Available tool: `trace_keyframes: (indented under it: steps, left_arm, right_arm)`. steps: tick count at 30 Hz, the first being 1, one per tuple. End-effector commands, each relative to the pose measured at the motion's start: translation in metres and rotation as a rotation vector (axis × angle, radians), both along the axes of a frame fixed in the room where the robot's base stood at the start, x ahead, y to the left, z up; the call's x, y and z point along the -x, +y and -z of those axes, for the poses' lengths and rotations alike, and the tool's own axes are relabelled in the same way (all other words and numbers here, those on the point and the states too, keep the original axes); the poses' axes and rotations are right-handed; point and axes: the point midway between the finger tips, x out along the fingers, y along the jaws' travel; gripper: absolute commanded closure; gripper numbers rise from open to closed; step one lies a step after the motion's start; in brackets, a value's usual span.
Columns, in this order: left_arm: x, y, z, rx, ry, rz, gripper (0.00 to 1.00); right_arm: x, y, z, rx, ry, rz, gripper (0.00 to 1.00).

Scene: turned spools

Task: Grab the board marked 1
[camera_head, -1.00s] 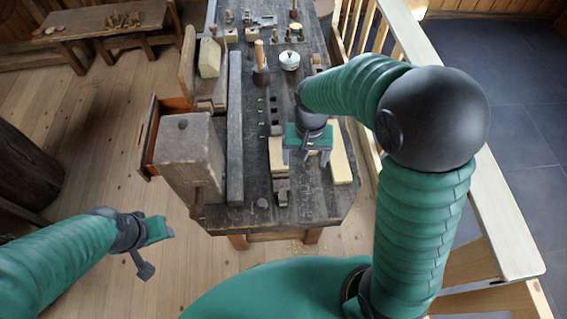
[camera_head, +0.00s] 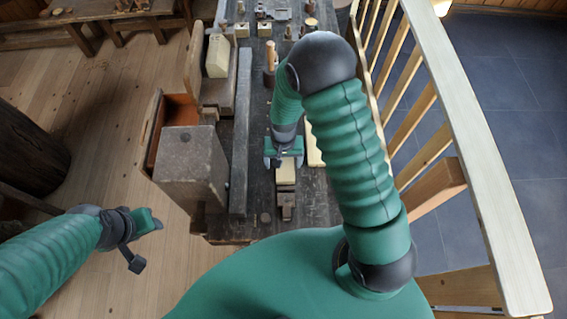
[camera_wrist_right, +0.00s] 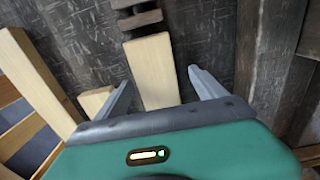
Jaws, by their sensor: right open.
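A pale board (camera_wrist_right: 152,68) lies on the dark bench between the two fingers of my open right gripper (camera_wrist_right: 163,88), with a gap on each side. In the head view the board (camera_head: 286,172) shows just in front of the right gripper (camera_head: 284,160), which covers part of it. No number is readable on either. My left gripper (camera_head: 150,222) is off the bench at the left; its jaws are unclear.
Dark wooden pieces (camera_wrist_right: 140,18) adjoin the board's end. A short pale piece (camera_wrist_right: 96,100) lies beside the left finger. A long dark beam (camera_head: 241,130) and a vise block (camera_head: 190,165) stand left on the bench. A pale railing (camera_head: 470,130) runs along the right.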

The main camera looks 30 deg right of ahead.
Motion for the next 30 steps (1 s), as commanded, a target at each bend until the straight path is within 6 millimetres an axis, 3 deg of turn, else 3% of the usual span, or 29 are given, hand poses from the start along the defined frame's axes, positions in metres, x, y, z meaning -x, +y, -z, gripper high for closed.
trace_keyframes:
  steps: [6,21,30]
  left_arm:
    - [0.0,-0.0001,0.0004,0.0,0.0,0.0,0.56]
    - [-0.0001,-0.0001,0.0003,0.0,0.0,0.0,0.56]
    - [0.0,-0.0001,-0.0069,0.0,0.0,0.0,0.56]
  right_arm:
    - [-0.0007,-0.0021,0.0015,-0.002,-0.001,0.002,0.23]
    - [-0.0008,-0.0006,0.0007,0.0,-0.001,0.001,0.87]
    - [-0.0008,-0.0011,-0.0074,0.0,-0.002,0.001,0.88]
